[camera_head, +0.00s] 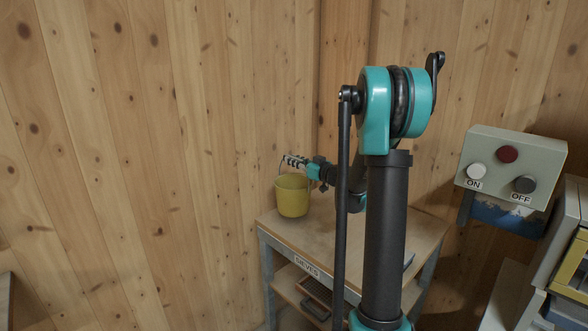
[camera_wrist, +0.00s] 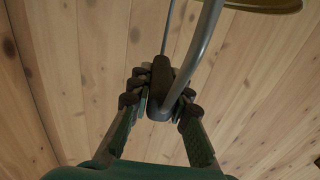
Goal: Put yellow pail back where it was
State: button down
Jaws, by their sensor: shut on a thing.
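The yellow pail (camera_head: 292,196) is upright at the left back corner of the wooden table (camera_head: 345,240). I cannot tell whether its bottom touches the tabletop or hangs slightly above it. My gripper (camera_head: 294,161) is above the pail's rim, at its raised handle. In the wrist view my gripper (camera_wrist: 160,103) is shut on the dark grip of the pail's grey wire handle (camera_wrist: 195,55). Only a bit of the yellow pail (camera_wrist: 265,5) shows at that view's top right edge.
The table has a label reading SIEVES (camera_head: 307,266) and a lower shelf holding a sieve (camera_head: 318,298). A control box (camera_head: 512,165) with ON and OFF buttons is at the right. Plank walls (camera_head: 150,150) stand behind. The visible tabletop right of the pail looks mostly clear; my arm hides part.

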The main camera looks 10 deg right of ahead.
aim_at(294, 181)
jog(key=shift+f, duration=1.55)
jog(key=c, duration=1.4)
grip_release()
